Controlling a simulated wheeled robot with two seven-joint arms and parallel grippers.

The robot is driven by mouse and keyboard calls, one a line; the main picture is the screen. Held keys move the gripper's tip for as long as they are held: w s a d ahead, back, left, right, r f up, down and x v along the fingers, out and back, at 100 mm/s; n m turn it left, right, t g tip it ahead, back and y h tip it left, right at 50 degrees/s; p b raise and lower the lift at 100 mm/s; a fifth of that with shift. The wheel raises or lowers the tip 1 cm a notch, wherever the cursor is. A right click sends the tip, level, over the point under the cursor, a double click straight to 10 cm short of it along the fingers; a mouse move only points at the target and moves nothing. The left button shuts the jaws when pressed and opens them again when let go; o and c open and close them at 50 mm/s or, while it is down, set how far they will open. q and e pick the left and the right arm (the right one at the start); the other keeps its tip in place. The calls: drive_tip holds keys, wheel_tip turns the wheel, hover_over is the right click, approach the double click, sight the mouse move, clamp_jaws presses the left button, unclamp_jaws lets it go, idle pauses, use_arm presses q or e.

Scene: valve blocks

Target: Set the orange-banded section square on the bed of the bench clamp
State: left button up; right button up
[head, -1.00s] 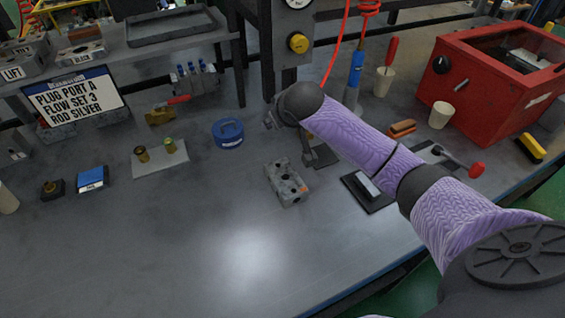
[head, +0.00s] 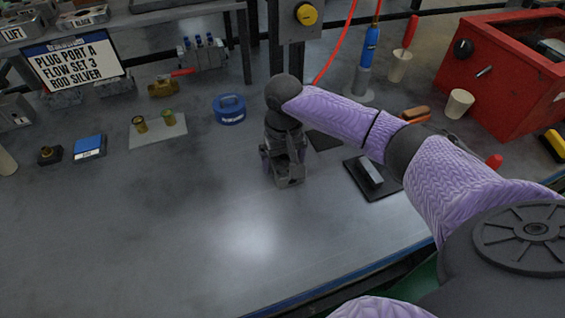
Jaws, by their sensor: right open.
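The grey block section (head: 290,182) stands on the bench near the middle, mostly covered by my right gripper; its orange mark is hidden now. My right gripper (head: 282,163) points down over the block, with its fingers open around or just above it; I cannot tell whether they touch it. What looks like the bench clamp is mostly hidden behind my right arm; only its red handle knob (head: 494,161) shows at the right. My left gripper is not in view.
A dark pad with a grey block (head: 369,172) lies right of the gripper. A blue round tin (head: 229,109), a plate with brass fittings (head: 158,130) and a blue box (head: 89,147) stand left. A red case (head: 502,75) is back right. The front bench is clear.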

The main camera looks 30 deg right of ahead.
drive_tip(key=shift+r, duration=0.1)
drive_tip(key=c, duration=1.1)
clamp_jaws()
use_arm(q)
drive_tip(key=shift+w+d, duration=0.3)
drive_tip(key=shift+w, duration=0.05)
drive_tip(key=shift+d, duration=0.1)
